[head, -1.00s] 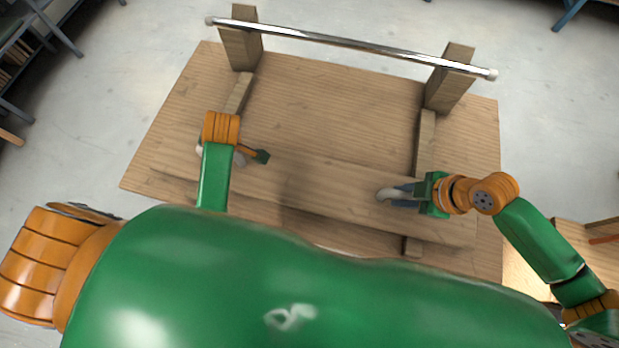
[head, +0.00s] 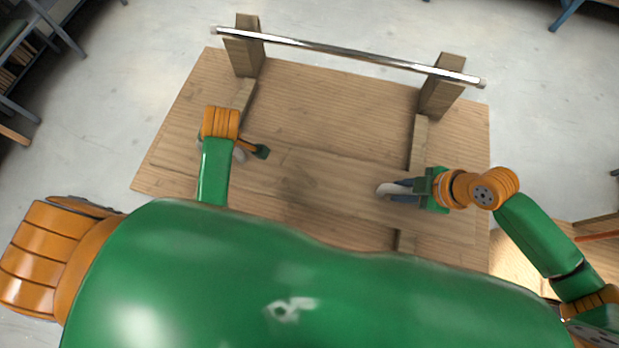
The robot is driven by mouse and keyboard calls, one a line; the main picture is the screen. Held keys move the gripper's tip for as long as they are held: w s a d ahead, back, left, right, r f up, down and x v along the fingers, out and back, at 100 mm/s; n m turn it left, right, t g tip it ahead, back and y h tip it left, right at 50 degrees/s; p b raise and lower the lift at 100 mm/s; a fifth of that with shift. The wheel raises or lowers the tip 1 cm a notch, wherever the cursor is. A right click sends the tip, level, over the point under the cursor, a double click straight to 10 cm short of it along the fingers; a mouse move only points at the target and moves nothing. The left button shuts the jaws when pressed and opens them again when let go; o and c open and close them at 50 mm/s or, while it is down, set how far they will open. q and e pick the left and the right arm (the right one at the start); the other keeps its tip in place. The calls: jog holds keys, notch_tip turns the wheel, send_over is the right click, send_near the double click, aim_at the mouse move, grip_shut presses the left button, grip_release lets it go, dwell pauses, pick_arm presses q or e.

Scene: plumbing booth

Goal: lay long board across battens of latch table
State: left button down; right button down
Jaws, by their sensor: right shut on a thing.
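The long board (head: 320,190) is a wide light-wood plank in the head view. It spans the near part of the latch table (head: 330,90) and crosses over both battens. The left batten (head: 243,96) and right batten (head: 419,140) show beyond it, and the right batten's near end shows below it. I cannot tell whether the board touches the battens. My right gripper (head: 393,191) is shut on the board near its right end. My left gripper (head: 253,153) is at the board's left part, mostly hidden by its wrist, so its grip is unclear.
A shiny metal bar (head: 345,50) rests across two wooden posts (head: 243,50) at the table's far side. My green body hides the near edge. Shelving (head: 25,45) stands at the far left, and a wooden surface (head: 595,250) lies at the right. The table between battens is clear.

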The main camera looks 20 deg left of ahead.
pick_arm(q)
jog(key=shift+w, duration=0.1)
pick_arm(e)
jog(key=shift+w, duration=0.1)
